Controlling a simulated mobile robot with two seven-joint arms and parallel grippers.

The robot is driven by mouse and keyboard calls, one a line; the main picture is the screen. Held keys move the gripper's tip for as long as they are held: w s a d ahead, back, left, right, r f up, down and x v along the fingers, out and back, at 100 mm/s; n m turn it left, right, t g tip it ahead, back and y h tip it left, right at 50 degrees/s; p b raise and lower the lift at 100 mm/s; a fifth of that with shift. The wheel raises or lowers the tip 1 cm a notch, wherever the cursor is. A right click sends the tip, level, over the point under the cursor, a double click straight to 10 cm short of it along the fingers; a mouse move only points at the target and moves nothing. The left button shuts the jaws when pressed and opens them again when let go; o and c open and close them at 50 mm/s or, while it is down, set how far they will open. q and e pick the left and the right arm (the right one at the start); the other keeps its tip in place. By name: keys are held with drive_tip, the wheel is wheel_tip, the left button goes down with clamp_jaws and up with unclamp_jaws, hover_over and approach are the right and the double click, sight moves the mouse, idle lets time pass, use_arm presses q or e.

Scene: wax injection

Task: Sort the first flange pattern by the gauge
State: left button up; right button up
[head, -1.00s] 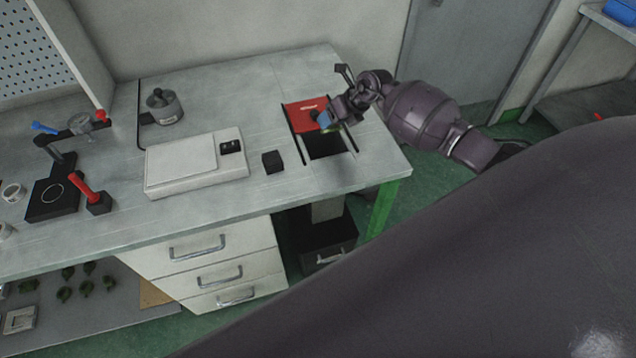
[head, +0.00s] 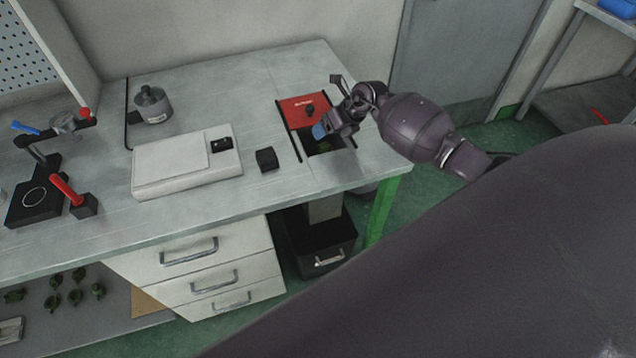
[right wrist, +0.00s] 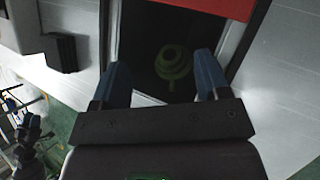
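A green flange pattern (right wrist: 173,63) shows in the right wrist view, inside the dark opening (head: 322,144) in the tabletop, beyond my fingertips and apart from them. In the head view it is only a faint greenish patch in that opening. My right gripper (head: 325,131) is over the opening; in the right wrist view (right wrist: 161,75) its blue fingers are spread with nothing between them. The gauge stand (head: 62,126), with a round dial and a black base, is at the bench's left. A dark shape at the right wrist view's lower left may be my left gripper; its state is unclear.
A red plate (head: 303,106) with a black knob lies behind the opening. A black block (head: 266,159), a white scale (head: 186,177) and a grey pot (head: 153,105) stand left of it. Several green patterns (head: 53,302) lie on the lower shelf. A black bin (head: 322,252) stands under the bench.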

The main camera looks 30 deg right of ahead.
drive_tip(key=shift+o, duration=1.2)
use_arm(q)
drive_tip(key=shift+s, duration=0.15)
drive_tip(key=shift+s+a+f, duration=0.1)
drive_tip(key=shift+s+f, duration=0.05)
use_arm(e)
drive_tip(key=shift+s+d+r, duration=0.15)
drive_tip(key=shift+d+r, duration=0.1)
drive_tip(key=shift+r, duration=0.1)
use_arm(q)
drive_tip(key=shift+w+r+p, duration=0.25)
drive_tip(key=shift+r+p, duration=0.1)
drive_tip(key=shift+r, duration=0.15)
drive_tip(key=shift+w+r+p, duration=0.2)
drive_tip(key=shift+r+p, duration=0.1)
drive_tip(key=shift+r, duration=0.15)
use_arm(e)
drive_tip(key=v, duration=1)
drive_tip(key=shift+a, duration=0.2)
use_arm(q)
drive_tip(key=shift+s, duration=0.1)
